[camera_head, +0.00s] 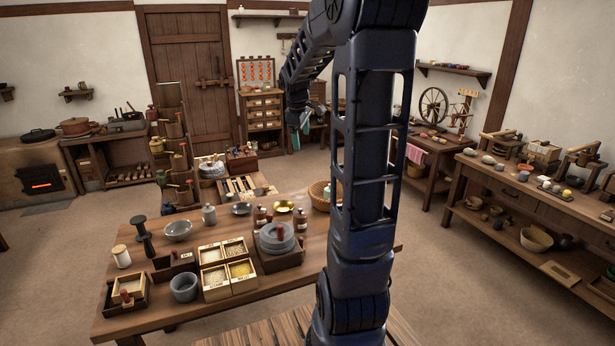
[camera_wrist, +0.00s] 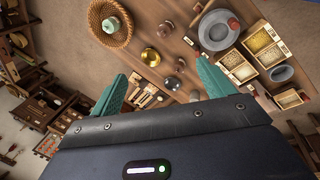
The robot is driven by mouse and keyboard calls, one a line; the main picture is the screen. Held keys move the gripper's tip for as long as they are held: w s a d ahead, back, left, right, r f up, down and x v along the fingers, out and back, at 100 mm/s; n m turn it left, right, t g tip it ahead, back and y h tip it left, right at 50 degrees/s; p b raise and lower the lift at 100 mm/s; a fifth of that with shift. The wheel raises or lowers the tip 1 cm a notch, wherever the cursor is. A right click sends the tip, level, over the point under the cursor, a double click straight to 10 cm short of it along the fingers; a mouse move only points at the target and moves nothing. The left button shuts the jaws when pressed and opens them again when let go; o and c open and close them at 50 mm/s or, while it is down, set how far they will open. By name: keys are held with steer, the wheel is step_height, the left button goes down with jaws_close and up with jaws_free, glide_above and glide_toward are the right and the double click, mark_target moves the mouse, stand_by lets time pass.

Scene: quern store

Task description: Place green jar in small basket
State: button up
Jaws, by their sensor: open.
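The small basket (camera_wrist: 127,38) is round, woven and tan, at the upper left of the wrist view. In the head view the basket (camera_head: 316,197) stands at the table's right part, partly hidden behind my arm. A pale green jar (camera_wrist: 110,25) shows within the basket's rim in the wrist view; I cannot tell if it is upright. It shows faintly at the basket in the head view (camera_head: 327,191). My gripper (camera_wrist: 162,88) has its teal fingers spread wide with nothing between them. In the head view my gripper (camera_head: 296,138) is raised beyond the table, apart from basket and jar.
The wooden table (camera_head: 130,303) also bears a quern (camera_head: 276,238), grain boxes (camera_head: 214,283), a brass bowl (camera_head: 284,207), brown jars (camera_head: 260,216) and grey bowls (camera_head: 178,231). Shelving (camera_head: 264,122) stands at the back wall. A workbench (camera_head: 500,178) stands at right. Floor between is clear.

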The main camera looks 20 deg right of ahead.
steer(key=s+a+m, duration=0.3)
steer(key=s, duration=0.6)
steer(key=s+a+m+t+y, duration=0.1)
steer(key=s+a+m, duration=0.2)
steer(key=s, duration=0.7)
steer(key=s+a+m+t+y, duration=0.1)
steer(key=s+a+m, duration=0.2)
steer(key=s, duration=0.6)
steer(key=shift+s+a+f+m, duration=0.15)
steer(key=shift+a+f+m, duration=0.15)
steer(key=shift+f, duration=0.1)
